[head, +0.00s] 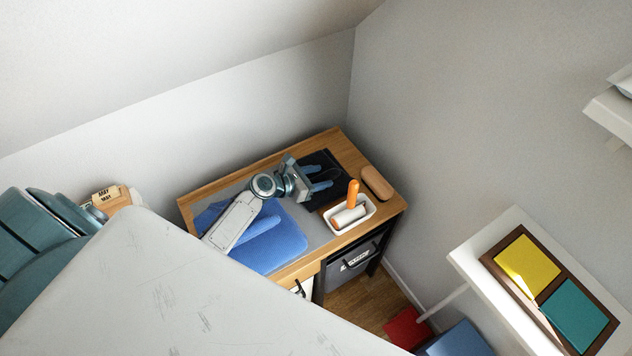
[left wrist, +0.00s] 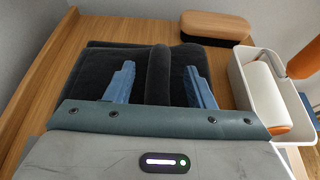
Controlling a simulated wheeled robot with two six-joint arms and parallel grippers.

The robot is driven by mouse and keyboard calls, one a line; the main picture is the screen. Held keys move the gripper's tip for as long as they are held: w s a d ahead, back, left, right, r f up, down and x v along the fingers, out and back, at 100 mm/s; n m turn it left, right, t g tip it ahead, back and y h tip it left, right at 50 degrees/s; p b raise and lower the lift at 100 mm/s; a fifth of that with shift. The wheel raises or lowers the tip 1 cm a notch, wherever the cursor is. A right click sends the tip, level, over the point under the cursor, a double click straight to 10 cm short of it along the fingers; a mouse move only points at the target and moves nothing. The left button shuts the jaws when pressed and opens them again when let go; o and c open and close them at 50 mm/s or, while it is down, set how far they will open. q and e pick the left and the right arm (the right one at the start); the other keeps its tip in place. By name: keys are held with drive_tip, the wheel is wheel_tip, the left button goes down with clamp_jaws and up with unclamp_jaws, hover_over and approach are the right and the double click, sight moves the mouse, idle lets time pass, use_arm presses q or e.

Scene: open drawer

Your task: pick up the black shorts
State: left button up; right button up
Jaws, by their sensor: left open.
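The black shorts (head: 321,168) lie folded on the wooden desk, near its back right part. In the left wrist view the black shorts (left wrist: 159,72) fill the middle, with a raised fold running between my fingers. My left gripper (head: 325,180) is open over the shorts, its two blue fingers apart. In the left wrist view the left gripper (left wrist: 160,85) has one finger on each side of the raised fold. I cannot tell whether the fingers touch the cloth. My right gripper is not in view.
A white tray (head: 353,228) with an orange-handled roller stands right of the shorts. Blue folded cloth (head: 272,246) lies on the desk (head: 340,138) to the left. Walls close in behind.

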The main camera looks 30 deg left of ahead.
use_arm(q)
drive_tip(key=shift+x, duration=0.75)
drive_tip(key=shift+s, duration=0.1)
drive_tip(key=shift+c, duration=1.1)
clamp_jaws()
